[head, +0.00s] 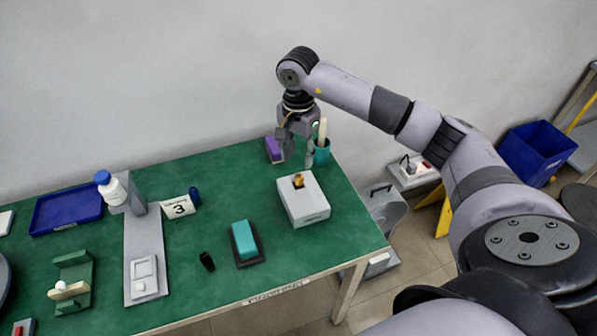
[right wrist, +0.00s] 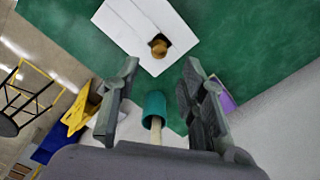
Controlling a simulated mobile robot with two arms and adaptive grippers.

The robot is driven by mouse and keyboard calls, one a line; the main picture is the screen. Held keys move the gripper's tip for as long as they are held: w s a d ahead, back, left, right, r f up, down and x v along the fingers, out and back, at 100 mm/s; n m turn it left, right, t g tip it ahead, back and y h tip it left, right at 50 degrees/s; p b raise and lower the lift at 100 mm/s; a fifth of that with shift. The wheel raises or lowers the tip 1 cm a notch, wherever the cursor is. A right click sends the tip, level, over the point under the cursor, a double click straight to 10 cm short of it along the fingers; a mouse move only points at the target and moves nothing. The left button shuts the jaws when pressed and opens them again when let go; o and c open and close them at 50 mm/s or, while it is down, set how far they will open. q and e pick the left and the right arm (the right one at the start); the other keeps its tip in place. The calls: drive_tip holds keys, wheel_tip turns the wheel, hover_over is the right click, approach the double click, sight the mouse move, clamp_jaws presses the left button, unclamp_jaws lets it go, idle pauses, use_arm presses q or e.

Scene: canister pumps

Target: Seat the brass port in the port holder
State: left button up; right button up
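The brass port (head: 298,180) sits in a dark opening at the far end of a white labelled block (head: 307,206), which looks like the port holder. The right wrist view shows the rounded brass piece (right wrist: 158,47) in the dark opening near the edge of the block (right wrist: 125,25); its seating depth cannot be told. My right gripper (head: 295,160) is above the table just behind the block, pointing down. In the right wrist view its two fingers (right wrist: 160,72) are apart with nothing held between them. My left gripper is not in view.
A teal cup (head: 321,155) with a pale stick stands beside my right gripper, and a purple block (head: 274,149) is on its other side. A teal block on a dark base (head: 245,243), a black cap (head: 207,261) and a grey stand (head: 147,245) are further left.

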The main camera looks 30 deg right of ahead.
wheel_tip(320, 180, up, 4)
drive_tip(key=shift+f, duration=0.25)
idle(0.5)
